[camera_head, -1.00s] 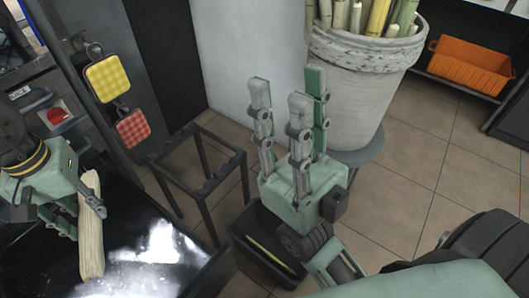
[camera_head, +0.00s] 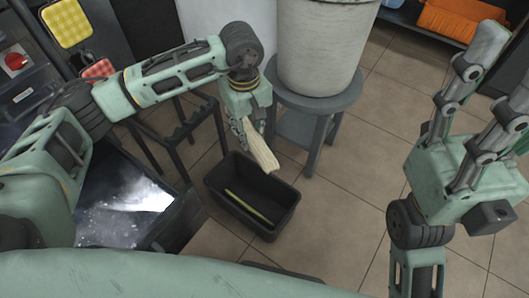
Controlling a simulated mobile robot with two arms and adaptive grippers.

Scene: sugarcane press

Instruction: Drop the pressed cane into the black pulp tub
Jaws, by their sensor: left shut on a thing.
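The pressed cane (camera_head: 260,150) is a pale, flattened, fibrous strip. My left gripper (camera_head: 252,130) is shut on its upper end, and the strip hangs tilted, its lower end toward the lower right. In this view the cane overlaps the far rim of the black pulp tub (camera_head: 228,206), apparently above it. The tub stands on the floor, with a thin green-yellow stalk (camera_head: 248,206) lying inside. My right gripper (camera_head: 495,95) is at the right, pointing up, with its fingers spread and nothing between them. Part of it is cut off by the picture edge.
A grey stool (camera_head: 318,103) bearing a white pot (camera_head: 318,45) stands just behind the tub. A dark metal frame (camera_head: 172,140) stands left of it. A dark tray with a shiny bottom (camera_head: 120,200) is at the left. Tiled floor (camera_head: 345,190) is clear to the right.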

